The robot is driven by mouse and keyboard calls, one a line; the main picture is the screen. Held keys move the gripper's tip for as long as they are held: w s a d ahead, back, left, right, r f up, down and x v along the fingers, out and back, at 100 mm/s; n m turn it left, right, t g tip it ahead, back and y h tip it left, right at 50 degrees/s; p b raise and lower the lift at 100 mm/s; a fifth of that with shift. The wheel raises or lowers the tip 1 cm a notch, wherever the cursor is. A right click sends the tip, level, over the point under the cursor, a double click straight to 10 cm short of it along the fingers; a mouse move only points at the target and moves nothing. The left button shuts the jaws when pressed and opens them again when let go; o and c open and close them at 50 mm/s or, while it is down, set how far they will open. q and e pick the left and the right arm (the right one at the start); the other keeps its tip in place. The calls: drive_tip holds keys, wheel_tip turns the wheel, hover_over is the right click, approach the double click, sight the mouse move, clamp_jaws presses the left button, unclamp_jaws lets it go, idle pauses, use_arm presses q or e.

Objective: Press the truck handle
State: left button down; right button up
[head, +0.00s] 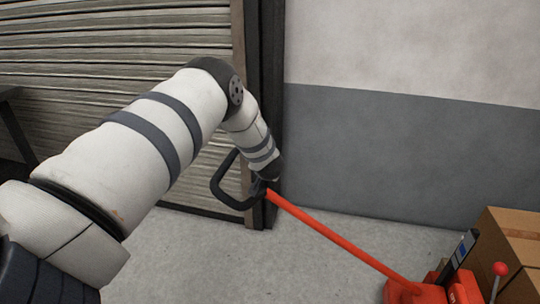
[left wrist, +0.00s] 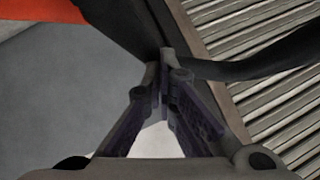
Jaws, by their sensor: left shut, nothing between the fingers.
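The truck handle (head: 224,190) is a black loop at the upper end of a long orange-red bar (head: 335,238). The bar slopes down to the right to the red truck body (head: 415,292) at the bottom edge of the head view. My left arm reaches in from the left, and its gripper (head: 266,183) is at the junction of loop and bar, largely hidden there. In the left wrist view my left gripper (left wrist: 164,75) is shut with nothing between its fingers. Its tips are right at the black handle (left wrist: 245,68); whether they touch cannot be told. My right gripper is not in view.
A ribbed roller shutter (head: 100,60) with a dark frame post (head: 268,60) stands behind the handle. A grey-and-white wall (head: 410,150) is to its right. A cardboard box (head: 512,240) and a red-knobbed lever (head: 500,269) are at the lower right. Bare concrete floor (head: 230,260) is free below the bar.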

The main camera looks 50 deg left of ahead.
use_arm(q)
drive_tip(key=d+r, duration=0.2)
drive_tip(key=r, duration=0.1)
drive_tip(key=shift+s+r, duration=0.1)
drive_tip(key=p+v, duration=0.2)
drive_tip(key=v, duration=0.5)
drive_tip(key=shift+s+d, duration=0.2)
drive_tip(key=shift+s, duration=0.25)
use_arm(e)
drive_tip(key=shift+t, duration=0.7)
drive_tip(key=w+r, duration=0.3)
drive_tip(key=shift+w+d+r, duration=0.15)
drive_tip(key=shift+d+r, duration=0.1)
